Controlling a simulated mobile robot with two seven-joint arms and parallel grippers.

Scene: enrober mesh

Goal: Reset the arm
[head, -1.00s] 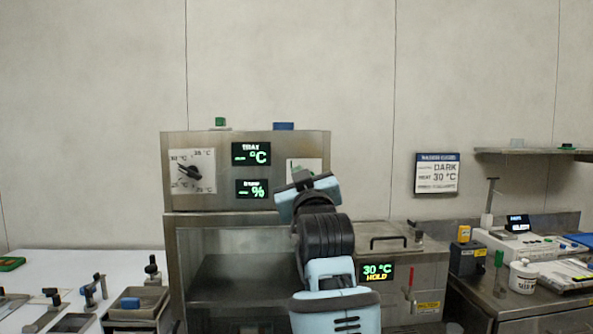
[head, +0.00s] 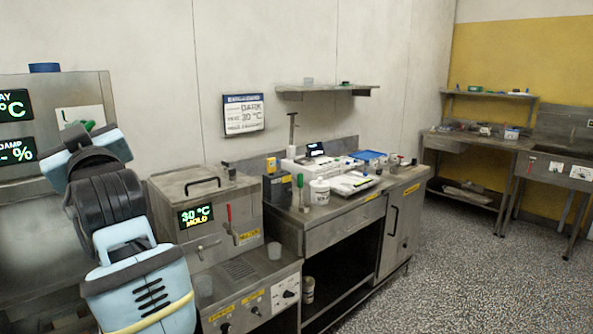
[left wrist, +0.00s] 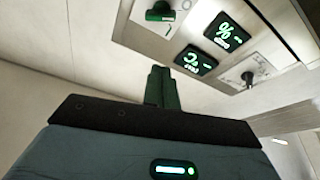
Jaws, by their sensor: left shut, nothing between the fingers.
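My left arm, light blue and black, stands at the left of the head view in front of a steel cabinet (head: 60,88) with green-lit displays. Its gripper is mostly hidden behind the wrist there. In the left wrist view the dark green fingers of my left gripper (left wrist: 162,78) are together, with nothing seen between them. That view is tilted and shows the cabinet's panel beyond the fingers, with a green switch (left wrist: 160,13), two displays (left wrist: 212,46) and a dark dial (left wrist: 247,77). The fingers look apart from the panel. My right gripper is not in view.
A steel tank unit (head: 160,200) with a 30 °C display stands right of my arm. A steel counter (head: 330,216) beyond it carries a white device, a white tub (head: 319,192) and bottles. A wall shelf (head: 328,90) hangs above. Speckled floor (head: 440,270) is open at the right.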

